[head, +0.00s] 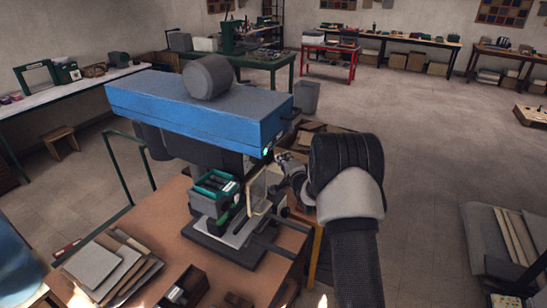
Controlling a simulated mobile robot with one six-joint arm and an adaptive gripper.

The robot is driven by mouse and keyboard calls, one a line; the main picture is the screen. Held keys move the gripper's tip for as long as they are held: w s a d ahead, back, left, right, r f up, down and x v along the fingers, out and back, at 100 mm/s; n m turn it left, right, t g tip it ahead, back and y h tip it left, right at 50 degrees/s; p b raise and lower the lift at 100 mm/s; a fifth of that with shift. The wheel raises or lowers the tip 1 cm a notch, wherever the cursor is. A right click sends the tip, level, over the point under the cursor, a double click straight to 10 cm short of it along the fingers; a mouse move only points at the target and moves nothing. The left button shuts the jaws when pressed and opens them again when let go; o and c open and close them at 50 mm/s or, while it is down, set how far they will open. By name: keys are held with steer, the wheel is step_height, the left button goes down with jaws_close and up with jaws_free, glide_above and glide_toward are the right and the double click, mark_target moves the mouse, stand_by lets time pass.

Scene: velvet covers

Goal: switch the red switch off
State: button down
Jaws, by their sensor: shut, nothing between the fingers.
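A blue-topped drill-press-like machine (190,105) stands on a brown workbench (165,205). A small pale green light (266,153) shows at the lower right corner of its blue housing. I cannot make out a red switch; it may be too small or hidden by the housing or my gripper. My gripper (281,158) is shut and empty, just right of and slightly below that light. My arm reaches up from the bottom right. I cannot tell whether the fingertips touch the machine.
A clear guard plate (258,190) and a green-and-black vise-like block (213,190) sit below the housing, close to my gripper. Flat boards (92,265) and a dark box (184,287) lie on the bench. The floor at right is mostly open.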

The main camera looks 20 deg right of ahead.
steer(key=w+a, duration=0.1)
steer(key=w+a+f, duration=0.1)
steer(key=w, duration=0.1)
steer(key=shift+w+a, duration=0.15)
steer(key=shift+w, duration=0.1)
